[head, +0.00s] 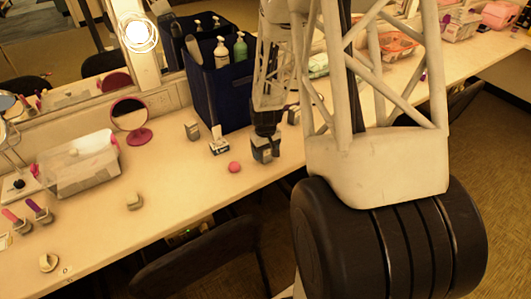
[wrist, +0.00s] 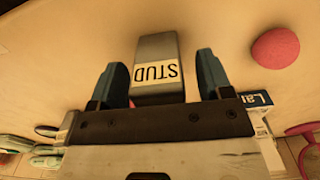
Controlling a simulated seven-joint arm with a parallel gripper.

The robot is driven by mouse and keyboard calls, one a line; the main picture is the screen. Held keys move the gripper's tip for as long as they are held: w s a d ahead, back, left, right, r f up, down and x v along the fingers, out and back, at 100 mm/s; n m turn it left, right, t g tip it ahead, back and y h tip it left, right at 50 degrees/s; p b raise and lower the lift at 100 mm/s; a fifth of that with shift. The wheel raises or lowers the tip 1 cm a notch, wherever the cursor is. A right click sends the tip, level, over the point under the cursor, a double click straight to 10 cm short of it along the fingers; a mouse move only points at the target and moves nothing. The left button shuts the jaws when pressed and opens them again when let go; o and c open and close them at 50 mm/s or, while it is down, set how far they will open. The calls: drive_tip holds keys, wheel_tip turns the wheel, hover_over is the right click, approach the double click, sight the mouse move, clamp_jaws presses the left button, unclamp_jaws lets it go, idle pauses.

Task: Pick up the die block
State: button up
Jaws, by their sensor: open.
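A grey block with a pale label reading STUD (wrist: 158,50) stands between my fingers in the wrist view. I take it for the die block, but the label does not confirm this. In the head view a dark grey block (head: 265,153) stands on the counter right below my gripper (head: 266,132). In the wrist view my gripper (wrist: 162,64) is open, with one finger on each side of the block. The left finger looks close to it; a gap shows on the right. The block's near end is hidden behind the gripper body.
A pink ball (head: 234,167) and a small white-and-blue box (head: 219,146) lie left of the block. A dark blue caddy with bottles (head: 222,100) stands behind. Another grey block (head: 192,131) and a round mirror (head: 129,115) are further left. The counter's front is clear here.

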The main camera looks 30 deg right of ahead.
drive_tip(key=c, duration=1.1)
drive_tip(key=shift+r, duration=0.15)
drive_tip(key=shift+r, duration=0.8)
drive_tip(key=shift+s+r, duration=0.15)
drive_tip(key=shift+r, duration=0.75)
drive_tip(key=s+a, duration=0.2)
drive_tip(key=s, duration=0.2)
drive_tip(key=s+a+r, duration=0.1)
drive_tip(key=s+a, duration=0.1)
drive_tip(key=s, duration=0.3)
drive_tip(key=s+a, duration=0.1)
drive_tip(key=s, duration=0.4)
drive_tip(key=shift+s+a+r, duration=0.2)
drive_tip(key=shift+s+a, duration=0.05)
drive_tip(key=shift+a, duration=0.15)
